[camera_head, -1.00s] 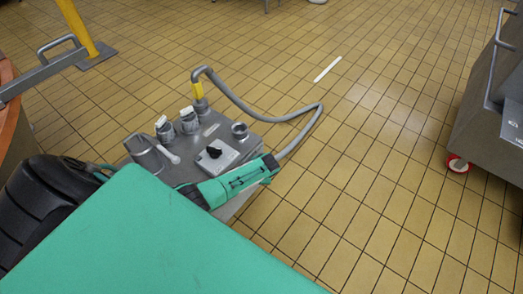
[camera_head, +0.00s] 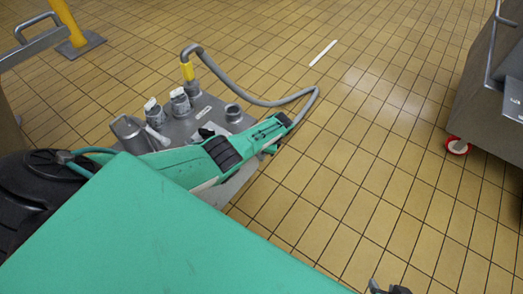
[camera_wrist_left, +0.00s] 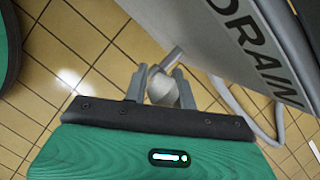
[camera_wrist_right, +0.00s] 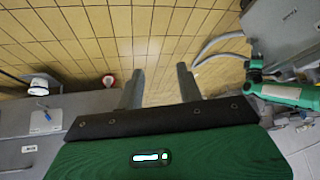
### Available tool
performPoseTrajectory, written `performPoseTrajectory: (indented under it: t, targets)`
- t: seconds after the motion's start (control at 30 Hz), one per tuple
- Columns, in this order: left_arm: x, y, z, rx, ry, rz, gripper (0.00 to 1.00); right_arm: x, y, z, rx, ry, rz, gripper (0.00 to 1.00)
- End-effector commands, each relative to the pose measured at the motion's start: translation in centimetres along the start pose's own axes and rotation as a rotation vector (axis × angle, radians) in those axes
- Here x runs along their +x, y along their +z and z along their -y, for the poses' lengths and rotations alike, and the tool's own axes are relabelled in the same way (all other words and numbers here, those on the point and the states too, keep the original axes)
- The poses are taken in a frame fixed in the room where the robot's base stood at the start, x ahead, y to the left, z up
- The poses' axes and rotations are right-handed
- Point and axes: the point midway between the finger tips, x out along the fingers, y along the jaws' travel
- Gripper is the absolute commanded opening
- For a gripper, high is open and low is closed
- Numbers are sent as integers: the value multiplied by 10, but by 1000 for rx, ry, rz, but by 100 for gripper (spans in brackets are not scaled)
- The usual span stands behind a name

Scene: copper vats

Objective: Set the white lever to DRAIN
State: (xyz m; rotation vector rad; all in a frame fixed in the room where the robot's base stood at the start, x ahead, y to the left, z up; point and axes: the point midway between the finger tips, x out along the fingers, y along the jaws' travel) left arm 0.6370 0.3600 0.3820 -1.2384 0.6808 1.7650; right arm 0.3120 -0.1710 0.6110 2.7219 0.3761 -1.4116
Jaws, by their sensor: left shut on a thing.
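The white lever's rounded off-white end (camera_wrist_left: 162,90) sits between the fingers of my left gripper (camera_wrist_left: 159,80) in the left wrist view. A short grey rod runs up from it beside a grey panel (camera_wrist_left: 215,42) with the word DRAIN (camera_wrist_left: 266,45) at the right. My left gripper is shut on the lever's end.
The machine top carries white-capped valves (camera_head: 180,97) and a grey hose (camera_head: 262,102) that loops out to the right. A steel unit on a red-rimmed caster (camera_head: 457,146) stands at the far right. Tiled floor between them is clear. A yellow post (camera_head: 66,20) stands at back left.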

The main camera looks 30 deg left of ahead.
Motion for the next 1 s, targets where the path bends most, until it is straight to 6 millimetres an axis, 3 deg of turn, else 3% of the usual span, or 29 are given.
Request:
performPoseTrajectory:
  t: [0.33,0.87,0.9,0.93,1.0]
  targets:
    - [1,-1,2,16,39,28,0,17,-12,20,-9,-51,-155,36]
    - [-1,0,3,19,45,33,0,18,-15,23,-9,-60,-184,36]
    - [-1,0,3,19,45,33,28,18,-15,23,-9,-60,-183,36]
    - [-1,0,3,19,44,33,34,18,-15,23,-9,-60,-183,36]
    - [-1,0,3,19,45,33,37,18,-15,23,-9,-60,-183,36]
